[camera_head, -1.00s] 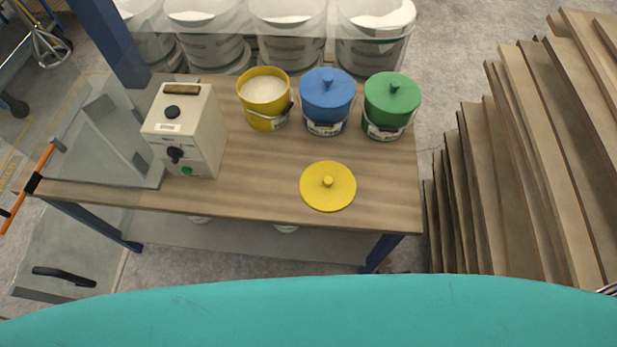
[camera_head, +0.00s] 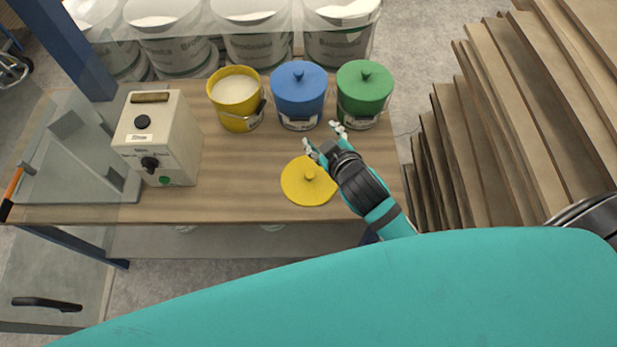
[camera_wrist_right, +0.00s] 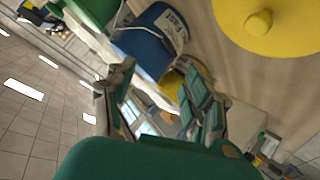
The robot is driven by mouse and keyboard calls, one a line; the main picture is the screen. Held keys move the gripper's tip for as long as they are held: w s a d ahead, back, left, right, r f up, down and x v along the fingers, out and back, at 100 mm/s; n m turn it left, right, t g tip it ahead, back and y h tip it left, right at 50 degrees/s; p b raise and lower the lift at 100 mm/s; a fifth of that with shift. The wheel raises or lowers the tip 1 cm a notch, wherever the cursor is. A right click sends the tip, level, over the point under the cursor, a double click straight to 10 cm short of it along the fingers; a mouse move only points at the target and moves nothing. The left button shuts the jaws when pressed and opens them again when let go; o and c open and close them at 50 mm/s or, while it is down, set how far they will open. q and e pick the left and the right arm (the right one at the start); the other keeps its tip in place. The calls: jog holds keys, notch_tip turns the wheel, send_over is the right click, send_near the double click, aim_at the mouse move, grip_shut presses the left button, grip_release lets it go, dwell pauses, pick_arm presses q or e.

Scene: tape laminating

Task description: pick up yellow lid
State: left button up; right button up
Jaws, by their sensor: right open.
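The yellow lid (camera_head: 303,184) lies flat on the wooden table near its front edge, with a round knob on top. It also shows in the right wrist view (camera_wrist_right: 270,28) at the top right. My right gripper (camera_head: 322,133) is open and empty above the table, just behind and to the right of the lid, in front of the blue and green buckets. In the right wrist view its two fingers (camera_wrist_right: 160,100) are spread apart, with the lid off to one side of them. My left gripper is not in view.
An open yellow bucket (camera_head: 238,112) with pale contents, a blue lidded bucket (camera_head: 299,98) and a green lidded bucket (camera_head: 363,92) stand along the table's back. A beige control box (camera_head: 158,138) stands at left. Stacked boards (camera_head: 500,110) lie right of the table (camera_head: 240,190).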

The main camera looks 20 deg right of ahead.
jog(key=w+a+r+n+t+y, duration=0.3)
jog(key=a+r+n+y, duration=0.3)
jog(key=r, duration=0.4)
jog(key=w+a+r+n+t+y, duration=0.2)
jog(key=a+r+n+t+y, duration=0.15)
jog(key=a+r+n, duration=0.55)
jog(key=s+a+r+n+g+y, duration=0.5)
jog(key=s+a+n+g+y, duration=0.55)
jog(key=n+g, duration=0.65)
jog(key=n+g+h, duration=0.2)
jog(key=n+h, duration=1.1)
jog(key=h, duration=0.7)
send_over(309, 174)
notch_tip(309, 174, down, 18)
notch_tip(309, 174, down, 11)
jog(key=shift+d+f+p, duration=0.1)
jog(key=shift+f+p, duration=0.1)
jog(key=shift+p, duration=1.05)
notch_tip(309, 174, down, 5)
jog(key=shift+r+p, duration=0.2)
jog(key=shift+p, duration=0.65)
jog(key=shift+f, duration=0.6)
grip_shut()
